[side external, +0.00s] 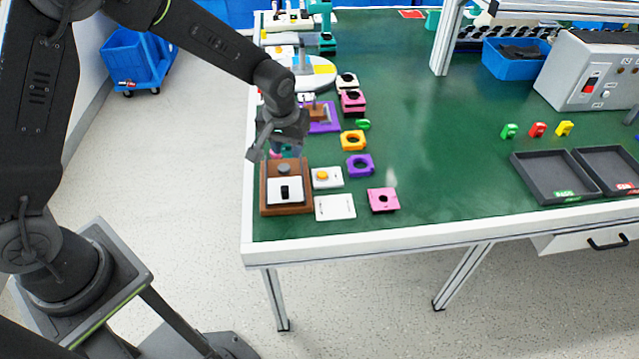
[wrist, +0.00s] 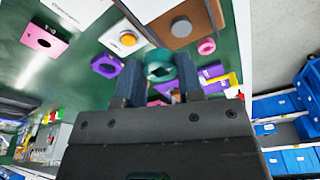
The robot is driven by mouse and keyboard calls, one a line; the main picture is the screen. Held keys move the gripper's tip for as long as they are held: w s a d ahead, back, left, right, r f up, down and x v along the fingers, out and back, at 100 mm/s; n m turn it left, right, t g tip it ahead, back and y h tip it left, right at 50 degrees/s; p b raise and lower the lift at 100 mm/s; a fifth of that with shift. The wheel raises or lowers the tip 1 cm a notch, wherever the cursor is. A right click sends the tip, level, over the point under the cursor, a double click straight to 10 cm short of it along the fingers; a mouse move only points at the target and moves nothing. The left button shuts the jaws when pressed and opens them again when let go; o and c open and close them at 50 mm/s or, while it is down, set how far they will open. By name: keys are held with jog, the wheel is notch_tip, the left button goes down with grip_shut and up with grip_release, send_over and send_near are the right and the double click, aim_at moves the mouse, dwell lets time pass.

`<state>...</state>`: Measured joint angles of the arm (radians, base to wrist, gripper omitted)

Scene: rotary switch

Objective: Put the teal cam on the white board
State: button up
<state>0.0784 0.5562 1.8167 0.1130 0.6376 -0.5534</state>
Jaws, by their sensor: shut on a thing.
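My gripper (wrist: 160,75) is shut on the teal cam (wrist: 158,66), a ring with a central opening, held between the fingertips in the wrist view. In the side view my gripper (side external: 282,145) hangs above the far side of a brown wooden base (side external: 308,206). The base carries a white board (side external: 273,186) with a black upright part (side external: 285,192), and a grey round knob (side external: 284,168) behind it. The base (wrist: 207,12) and knob (wrist: 181,27) also show in the wrist view. The cam is mostly hidden by the gripper in the side view.
A pink ring (wrist: 207,46) lies near the base. The table's middle is clear.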

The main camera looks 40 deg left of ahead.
send_over(335, 207)
notch_tip(335, 207, down, 7)
jog(key=shift+s, duration=0.15)
jog(key=shift+f, duration=2)
jog(key=o, duration=0.9)
jog(key=shift+f, duration=0.1)
